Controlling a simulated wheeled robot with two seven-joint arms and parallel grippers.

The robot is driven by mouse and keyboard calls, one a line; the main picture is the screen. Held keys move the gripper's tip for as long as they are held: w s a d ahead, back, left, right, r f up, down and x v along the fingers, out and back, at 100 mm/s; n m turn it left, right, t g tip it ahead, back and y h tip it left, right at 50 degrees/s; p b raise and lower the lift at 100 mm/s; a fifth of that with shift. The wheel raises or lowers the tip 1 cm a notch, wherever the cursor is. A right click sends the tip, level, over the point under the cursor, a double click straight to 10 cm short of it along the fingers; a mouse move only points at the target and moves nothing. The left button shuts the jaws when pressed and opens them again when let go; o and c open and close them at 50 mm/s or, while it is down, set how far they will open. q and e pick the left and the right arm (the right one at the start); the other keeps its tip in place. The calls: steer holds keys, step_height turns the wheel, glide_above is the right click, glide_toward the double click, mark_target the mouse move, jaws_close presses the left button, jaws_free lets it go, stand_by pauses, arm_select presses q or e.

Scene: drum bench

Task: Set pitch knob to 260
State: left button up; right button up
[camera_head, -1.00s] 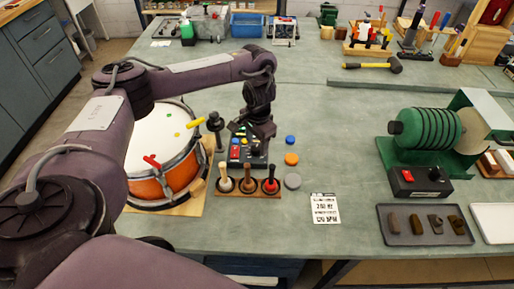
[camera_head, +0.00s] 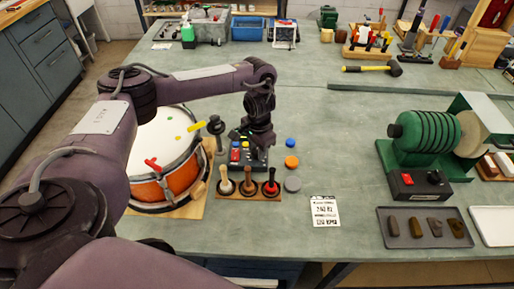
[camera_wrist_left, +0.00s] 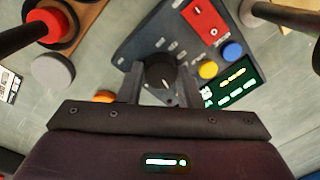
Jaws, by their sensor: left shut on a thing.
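The dark control box (camera_head: 240,158) stands on the bench right of the drum (camera_head: 165,155). In the left wrist view its panel (camera_wrist_left: 150,35) carries a red rocker switch (camera_wrist_left: 205,18), a yellow button (camera_wrist_left: 208,69), a blue button (camera_wrist_left: 232,50) and a small lit screen (camera_wrist_left: 235,88) whose reading I cannot make out. The black pitch knob (camera_wrist_left: 160,72) has a pale pointer mark. My left gripper (camera_head: 257,145) is over the box, its fingers on both sides of the knob in the wrist view (camera_wrist_left: 160,82). The arm hides part of the box in the head view.
A wooden rack (camera_head: 248,190) with several upright handled tools stands in front of the box. Coloured discs, including an orange one (camera_head: 291,161), lie to its right. A printed card (camera_head: 324,211) lies farther right. A green machine (camera_head: 430,135) stands at right. The bench middle is clear.

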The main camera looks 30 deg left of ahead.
arm_select(q)
steer(key=shift+m, duration=0.3)
steer(key=shift+r+m+p, duration=0.1)
steer(key=shift+m+p, duration=0.45)
steer(key=shift+m, duration=0.35)
steer(key=shift+m+p, duration=0.35)
steer(key=shift+m, duration=1.15)
steer(key=o, duration=1)
steer(key=shift+c, duration=0.2)
